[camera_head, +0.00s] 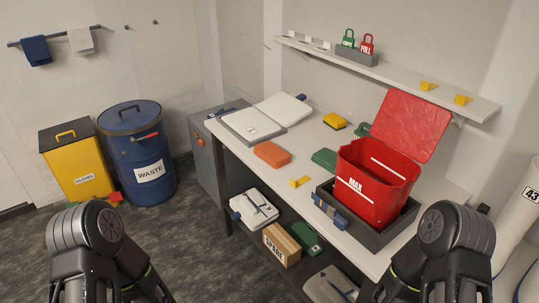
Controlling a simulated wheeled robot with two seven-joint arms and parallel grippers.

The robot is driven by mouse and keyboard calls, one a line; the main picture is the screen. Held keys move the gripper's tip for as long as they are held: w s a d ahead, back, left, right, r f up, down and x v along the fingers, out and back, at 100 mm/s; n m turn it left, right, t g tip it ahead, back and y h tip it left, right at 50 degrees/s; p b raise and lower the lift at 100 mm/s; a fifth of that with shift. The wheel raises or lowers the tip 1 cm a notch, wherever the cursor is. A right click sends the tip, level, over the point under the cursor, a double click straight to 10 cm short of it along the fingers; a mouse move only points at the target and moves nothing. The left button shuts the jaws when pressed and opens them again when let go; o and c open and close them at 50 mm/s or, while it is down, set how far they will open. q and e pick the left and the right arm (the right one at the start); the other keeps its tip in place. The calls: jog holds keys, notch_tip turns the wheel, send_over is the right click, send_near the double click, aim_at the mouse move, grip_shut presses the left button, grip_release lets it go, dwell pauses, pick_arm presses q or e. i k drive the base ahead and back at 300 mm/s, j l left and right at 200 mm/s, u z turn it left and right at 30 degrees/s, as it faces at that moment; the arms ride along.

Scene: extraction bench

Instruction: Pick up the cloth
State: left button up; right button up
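A dark blue cloth (36,51) and a white cloth (81,40) hang side by side over a wall rail at the upper left. On the bench, a flat orange piece (271,154) lies near the front edge; I cannot tell whether it is a folded cloth or a sponge. A flat green piece (324,158) lies to its right, beside the red bin.
The white bench (225,132) carries a red open-lidded bin (361,190) in a dark tray (391,232), a yellow sponge (334,121) and white flat cases (252,124). A blue waste drum (151,174) and a yellow bin (75,172) stand left.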

aim_at(275, 157)
jog(key=i+j, duration=0.8)
jog(key=j, duration=0.2)
jog(key=i+j, duration=0.8)
jog(key=j, duration=0.15)
jog(key=j+u, duration=0.05)
